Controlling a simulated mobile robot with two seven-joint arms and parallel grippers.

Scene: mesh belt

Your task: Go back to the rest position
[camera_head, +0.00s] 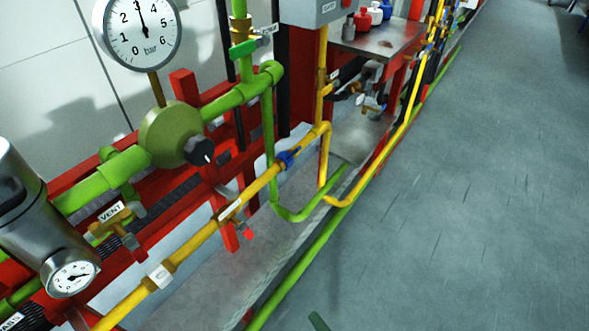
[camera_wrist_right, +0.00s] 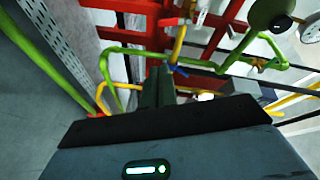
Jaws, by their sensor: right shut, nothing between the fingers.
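Only the dark green fingertips of my right gripper (camera_head: 318,321) show in the head view, at the bottom edge just right of the lower green pipe and over the grey floor. In the right wrist view my right gripper's fingers (camera_wrist_right: 158,86) are together and empty, pointing toward the pipes and red frame. They hold nothing, and whether they touch a pipe cannot be told. My left gripper is not in view.
A red frame (camera_head: 183,85) carries green pipes (camera_head: 118,172), a yellow pipe (camera_head: 196,238), a large pressure gauge (camera_head: 138,30) and a small gauge (camera_head: 73,277) along the left. A grey box (camera_head: 312,10) is at the top. The floor (camera_head: 450,210) at right is clear.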

